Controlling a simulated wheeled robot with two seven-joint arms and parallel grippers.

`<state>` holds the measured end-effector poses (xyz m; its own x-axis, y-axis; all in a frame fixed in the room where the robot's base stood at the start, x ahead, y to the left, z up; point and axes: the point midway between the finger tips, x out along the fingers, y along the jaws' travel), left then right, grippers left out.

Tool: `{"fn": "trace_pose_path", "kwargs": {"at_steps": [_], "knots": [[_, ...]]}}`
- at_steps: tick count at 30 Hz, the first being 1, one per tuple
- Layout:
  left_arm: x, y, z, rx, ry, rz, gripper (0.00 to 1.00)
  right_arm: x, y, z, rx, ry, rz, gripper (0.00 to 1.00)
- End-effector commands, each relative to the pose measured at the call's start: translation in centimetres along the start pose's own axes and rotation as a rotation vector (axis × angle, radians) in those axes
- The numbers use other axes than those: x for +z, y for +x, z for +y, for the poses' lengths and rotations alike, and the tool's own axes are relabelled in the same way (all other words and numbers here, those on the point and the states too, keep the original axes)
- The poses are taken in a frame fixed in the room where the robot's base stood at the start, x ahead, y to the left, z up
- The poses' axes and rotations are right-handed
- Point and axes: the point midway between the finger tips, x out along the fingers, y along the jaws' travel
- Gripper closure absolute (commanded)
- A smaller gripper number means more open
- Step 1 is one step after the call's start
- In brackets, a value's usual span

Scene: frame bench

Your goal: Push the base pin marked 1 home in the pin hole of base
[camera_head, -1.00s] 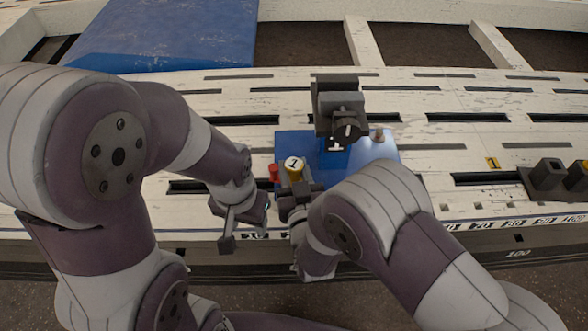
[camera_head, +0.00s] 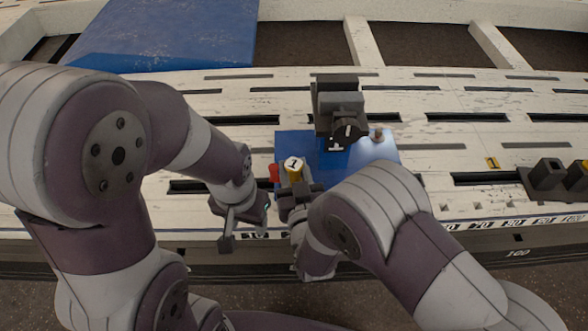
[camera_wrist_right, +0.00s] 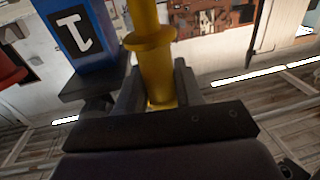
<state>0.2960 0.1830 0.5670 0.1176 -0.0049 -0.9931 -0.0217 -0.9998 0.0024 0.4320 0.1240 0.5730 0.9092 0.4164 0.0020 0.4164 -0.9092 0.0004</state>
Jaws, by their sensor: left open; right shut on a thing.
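The yellow base pin (camera_head: 297,175) has a white top marked 1 and stands about upright at the front of the blue base (camera_head: 290,142). My right gripper (camera_head: 297,190) is shut on it from the near side. In the right wrist view the flanged yellow pin (camera_wrist_right: 156,68) sits between the fingers of the right gripper (camera_wrist_right: 160,95). Its lower end is hidden there, so I cannot tell how deep it sits in any hole. A blue upright part with a label marked 1 (camera_wrist_right: 72,33) is to its left. My left gripper (camera_head: 243,218) is open and empty, left of the pin.
A red part (camera_head: 274,171) stands just left of the pin. A dark fixture (camera_head: 338,100) rises behind the base. A small brownish knob (camera_head: 378,135) is on the base's right side. Dark blocks (camera_head: 548,174) are at the far right. Slotted white bench (camera_head: 440,150) lies between.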

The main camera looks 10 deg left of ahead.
Motion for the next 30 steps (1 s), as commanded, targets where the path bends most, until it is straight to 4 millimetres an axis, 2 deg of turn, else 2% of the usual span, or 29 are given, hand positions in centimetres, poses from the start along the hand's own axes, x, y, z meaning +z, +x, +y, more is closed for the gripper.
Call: {"fn": "trace_pose_path", "kwargs": {"at_steps": [8, 30], "knots": [[0.0, 0.1, 0.0, 0.0, 0.0, 0.0, 0.49, 0.0, 0.0, 0.0, 0.0, 0.001, 0.002, 1.0], [0.2, 1.6, 0.0, 0.0, 0.0, 0.0, 0.49, 1.9, 0.0, 0.0, 0.0, 0.001, 0.002, 1.0]]}}
